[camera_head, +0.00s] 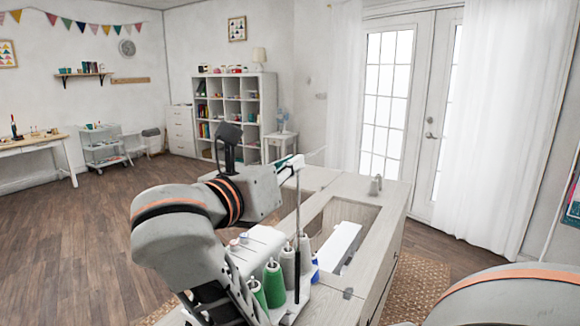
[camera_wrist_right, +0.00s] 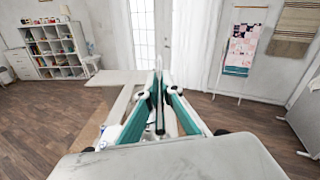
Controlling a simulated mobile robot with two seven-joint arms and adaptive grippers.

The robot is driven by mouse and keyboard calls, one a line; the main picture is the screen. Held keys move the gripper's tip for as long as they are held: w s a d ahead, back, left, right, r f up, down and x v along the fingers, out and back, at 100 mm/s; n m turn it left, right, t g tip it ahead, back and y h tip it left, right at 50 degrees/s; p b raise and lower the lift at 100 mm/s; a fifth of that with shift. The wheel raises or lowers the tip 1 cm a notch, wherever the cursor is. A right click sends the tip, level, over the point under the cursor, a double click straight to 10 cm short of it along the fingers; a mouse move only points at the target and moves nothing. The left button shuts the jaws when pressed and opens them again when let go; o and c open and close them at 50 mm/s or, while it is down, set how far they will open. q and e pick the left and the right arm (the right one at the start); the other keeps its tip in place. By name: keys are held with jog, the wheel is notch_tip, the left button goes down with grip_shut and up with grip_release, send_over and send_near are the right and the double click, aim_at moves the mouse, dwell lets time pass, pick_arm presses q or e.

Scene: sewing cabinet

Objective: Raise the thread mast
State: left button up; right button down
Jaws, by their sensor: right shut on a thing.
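In the right wrist view the fingers of my right gripper (camera_wrist_right: 160,92) close from both sides on the narrow mast (camera_wrist_right: 159,110). My left gripper is not in view.
Green thread cones (camera_head: 273,284), grey cones and a blue one stand close around the rod. The pale cabinet top (camera_head: 388,215) has a rectangular opening. A white shelf unit (camera_head: 236,105) stands against the back wall. Wooden floor (camera_head: 70,240) lies clear at the left.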

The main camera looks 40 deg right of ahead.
jog(key=c, duration=2.2)
grip_release()
jog(key=shift+s+r, duration=0.15)
jog(key=shift+r, duration=0.1)
notch_tip(320, 180, up, 10)
jog(key=shift+f, duration=0.1)
